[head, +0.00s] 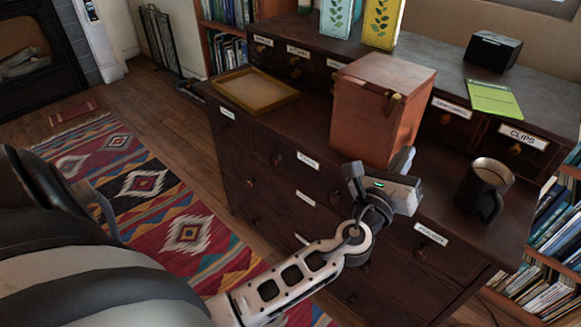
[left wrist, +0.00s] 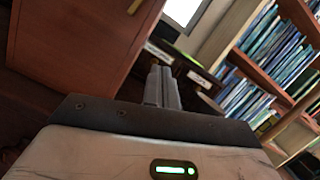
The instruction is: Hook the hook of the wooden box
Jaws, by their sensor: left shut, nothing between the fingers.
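The reddish-brown wooden box (head: 366,120) stands upright on the dark cabinet top, with its lid down. A small brass hook (head: 393,101) is on its right-hand face, just below the lid; I cannot tell whether it is hooked. My left gripper (head: 404,160) is at the box's lower right, below the hook and apart from it. In the left wrist view, its two fingers (left wrist: 162,87) are together and empty. The box (left wrist: 70,45) fills the upper left there, and a brass piece (left wrist: 134,6) shows at the top edge. My right gripper is not in view.
A dark mug (head: 484,188) stands right of my left gripper. A yellow tray (head: 254,106) lies left of the box. A green pad (head: 494,99) and a black case (head: 491,51) rest on the raised back shelf. Bookshelves (head: 545,262) stand at the right.

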